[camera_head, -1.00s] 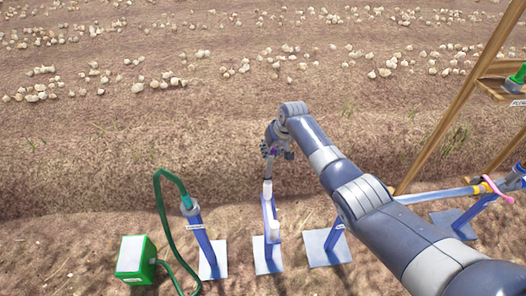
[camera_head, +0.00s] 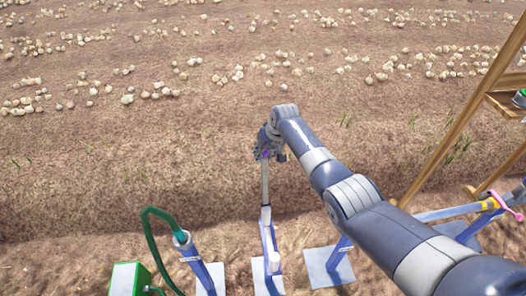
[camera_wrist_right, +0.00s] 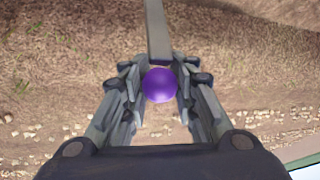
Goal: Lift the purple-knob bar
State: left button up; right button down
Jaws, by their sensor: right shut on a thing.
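The purple knob (camera_wrist_right: 160,85) sits between the two fingers of my right gripper (camera_wrist_right: 158,88) in the right wrist view, with the grey bar (camera_wrist_right: 157,28) running away from it. In the head view my right gripper (camera_head: 266,153) is shut on the knob, which shows as a small purple patch (camera_head: 266,154). The bar (camera_head: 265,187) stands nearly upright below the gripper, rising from the blue post (camera_head: 268,238). The fingers hide part of the knob in the head view. My left gripper is not in view.
A green box (camera_head: 124,279) with a green hose (camera_head: 150,215) and a blue post (camera_head: 195,258) stand at the lower left. At the right are a wooden frame (camera_head: 462,110) and a horizontal bar with a pink handle (camera_head: 508,205). Onions lie in rows across the open field.

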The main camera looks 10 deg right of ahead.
jog(key=shift+w+d+r, duration=0.1)
jog(key=shift+w+r, duration=0.3)
jog(key=shift+r, duration=0.1)
jog(key=c, duration=1.3)
grip_release()
jog(key=shift+s+f, duration=0.1)
jog(key=shift+f, duration=0.1)
jog(key=shift+s, duration=0.1)
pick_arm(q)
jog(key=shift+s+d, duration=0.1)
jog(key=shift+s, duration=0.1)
pick_arm(e)
jog(key=shift+v, duration=5.95)
jog(key=shift+d, duration=0.1)
